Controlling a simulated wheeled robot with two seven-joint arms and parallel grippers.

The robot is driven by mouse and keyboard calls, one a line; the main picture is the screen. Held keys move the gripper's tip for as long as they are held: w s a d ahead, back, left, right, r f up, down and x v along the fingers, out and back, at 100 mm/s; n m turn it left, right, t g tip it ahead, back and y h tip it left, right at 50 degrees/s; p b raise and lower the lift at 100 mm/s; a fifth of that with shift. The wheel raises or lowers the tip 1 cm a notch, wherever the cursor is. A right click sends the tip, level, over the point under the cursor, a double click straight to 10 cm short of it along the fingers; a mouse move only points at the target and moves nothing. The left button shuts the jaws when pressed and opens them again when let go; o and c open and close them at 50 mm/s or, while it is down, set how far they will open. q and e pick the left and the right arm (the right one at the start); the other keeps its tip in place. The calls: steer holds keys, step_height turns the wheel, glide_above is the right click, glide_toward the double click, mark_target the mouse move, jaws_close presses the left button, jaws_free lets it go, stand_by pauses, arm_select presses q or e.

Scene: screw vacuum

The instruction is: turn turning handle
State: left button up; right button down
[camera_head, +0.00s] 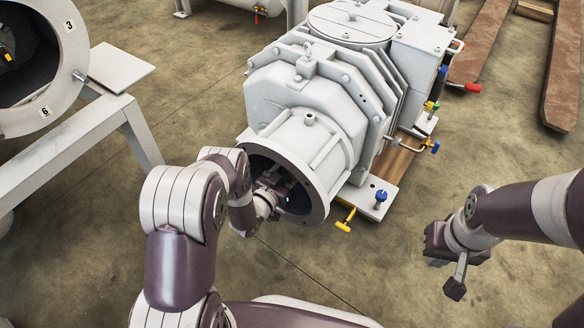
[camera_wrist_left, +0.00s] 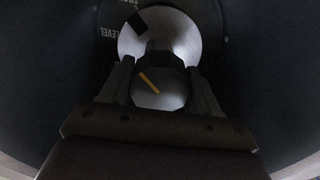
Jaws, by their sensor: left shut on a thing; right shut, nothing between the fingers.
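The turning handle (camera_wrist_left: 157,98) shows in the left wrist view as a grey rounded knob with a yellow line slanting down to the right. It stands in front of a pale round dial plate with dark marks and partly readable lettering. My left gripper (camera_wrist_left: 160,85) is shut on the handle, one finger on each side. In the head view my left gripper (camera_head: 272,192) reaches into the dark round opening of the grey vacuum machine (camera_head: 310,100), and the handle is hidden there. My right gripper (camera_head: 446,262) is shut and empty, above the floor at the right.
A numbered round housing (camera_head: 70,90) on a grey stand (camera_head: 75,130) is at the left. A yellow valve handle (camera_head: 345,220) and a blue one (camera_head: 381,196) stick out near the machine's base. Rusty beams (camera_head: 566,75) lie at the right. Floor around my right gripper is clear.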

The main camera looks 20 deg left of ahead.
arm_select(q)
steer(key=shift+w+a+r, duration=0.15)
steer(key=shift+r, duration=0.05)
stand_by(0.4)
steer(key=o, duration=0.9)
steer(key=shift+o, duration=0.6)
steer(key=shift+f, duration=0.1)
steer(key=p+v, duration=0.5)
steer(key=v, duration=0.7)
steer(key=shift+s, duration=0.4)
